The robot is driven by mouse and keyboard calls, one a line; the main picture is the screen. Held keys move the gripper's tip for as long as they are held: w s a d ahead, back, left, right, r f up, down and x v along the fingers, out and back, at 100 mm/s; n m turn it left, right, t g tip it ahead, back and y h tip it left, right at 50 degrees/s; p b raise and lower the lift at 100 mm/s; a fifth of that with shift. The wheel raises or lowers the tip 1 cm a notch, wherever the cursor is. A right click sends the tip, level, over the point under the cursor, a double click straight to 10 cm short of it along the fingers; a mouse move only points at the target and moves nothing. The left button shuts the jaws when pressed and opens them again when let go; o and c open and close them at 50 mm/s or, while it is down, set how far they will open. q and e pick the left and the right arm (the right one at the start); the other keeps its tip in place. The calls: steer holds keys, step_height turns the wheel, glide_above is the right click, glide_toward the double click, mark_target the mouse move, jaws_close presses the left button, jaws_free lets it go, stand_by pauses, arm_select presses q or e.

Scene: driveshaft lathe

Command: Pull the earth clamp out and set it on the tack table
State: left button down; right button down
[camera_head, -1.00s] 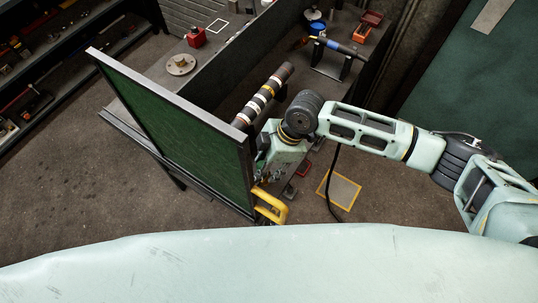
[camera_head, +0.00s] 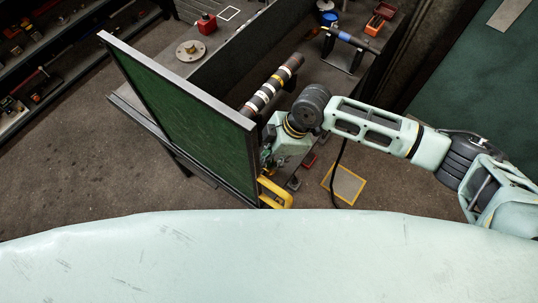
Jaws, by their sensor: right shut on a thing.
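My right gripper (camera_head: 268,156) is low at the right edge of the green screen, just above a yellow handle (camera_head: 275,193). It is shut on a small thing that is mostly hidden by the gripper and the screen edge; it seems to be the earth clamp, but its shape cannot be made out. A black cable (camera_head: 338,175) hangs down beside my right wrist. My left gripper is out of view.
The dark-framed green screen (camera_head: 180,120) stands left of my right gripper. A banded shaft (camera_head: 272,85) lies just behind the wrist. Another shaft rests on a stand (camera_head: 343,55) at the back. A yellow-edged square (camera_head: 346,185) is on the floor. Open floor (camera_head: 90,150) lies left.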

mark_target(269, 150)
steer(key=c, duration=2.1)
jaws_free()
jaws_close()
steer(key=shift+r+p, duration=0.6)
steer(key=shift+p, duration=0.05)
steer(key=shift+r+p, duration=0.75)
steer(key=shift+r, duration=0.05)
steer(key=shift+r, duration=0.35)
steer(key=shift+r+p, duration=0.35)
steer(key=shift+p, duration=0.05)
